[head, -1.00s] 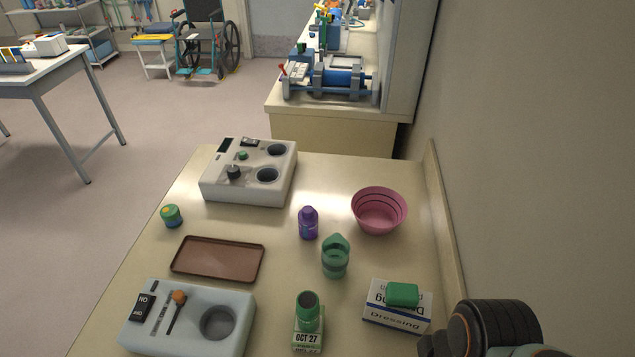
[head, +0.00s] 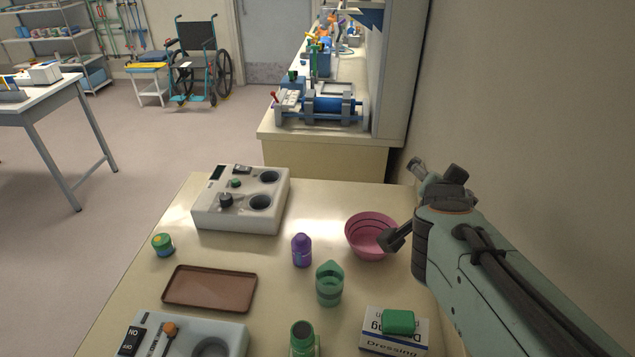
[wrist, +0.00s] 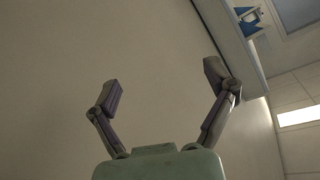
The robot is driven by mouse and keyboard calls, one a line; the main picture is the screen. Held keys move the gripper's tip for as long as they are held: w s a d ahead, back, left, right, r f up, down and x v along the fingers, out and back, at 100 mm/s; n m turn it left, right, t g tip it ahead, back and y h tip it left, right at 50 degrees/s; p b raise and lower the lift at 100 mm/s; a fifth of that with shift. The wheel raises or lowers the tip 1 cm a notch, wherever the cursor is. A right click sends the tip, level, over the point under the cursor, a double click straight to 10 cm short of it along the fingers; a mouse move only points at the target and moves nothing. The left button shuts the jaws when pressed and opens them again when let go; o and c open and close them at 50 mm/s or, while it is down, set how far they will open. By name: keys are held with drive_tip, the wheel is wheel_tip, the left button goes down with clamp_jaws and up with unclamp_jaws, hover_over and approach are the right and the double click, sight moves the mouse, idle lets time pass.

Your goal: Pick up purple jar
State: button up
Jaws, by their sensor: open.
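The purple jar (head: 302,250) stands upright on the table, left of the pink bowl and just behind the green beaker. My gripper (head: 402,200) is in the air at the right of the head view, over the table's right side near the pink bowl, to the right of the jar and apart from it. In the wrist view my gripper (wrist: 165,90) has its two fingers spread wide with nothing between them, facing the wall. The jar is not in the wrist view.
The pink bowl (head: 365,236), green beaker (head: 329,284) and dressing box (head: 393,335) stand around the jar. A white device (head: 241,198) is behind left, a brown tray (head: 209,288) at left, a green-blue jar (head: 163,245) beyond it. The wall (head: 520,150) bounds the right.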

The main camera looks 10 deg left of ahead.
drive_tip(key=w+a+t, duration=0.1)
drive_tip(key=w+a, duration=0.2)
drive_tip(key=w, duration=0.3)
drive_tip(key=n+y, duration=0.4)
drive_tip(key=n, duration=0.3)
hover_over(300, 252)
drive_tip(key=s, duration=0.2)
wheel_tip(300, 252, down, 26)
wheel_tip(300, 252, down, 6)
drive_tip(key=shift+f, duration=0.1)
drive_tip(key=shift+w+f, duration=0.1)
drive_tip(key=shift+w, duration=0.1)
drive_tip(key=shift+x, duration=2.4)
drive_tip(key=shift+s, duration=0.1)
drive_tip(key=c, duration=1.3)
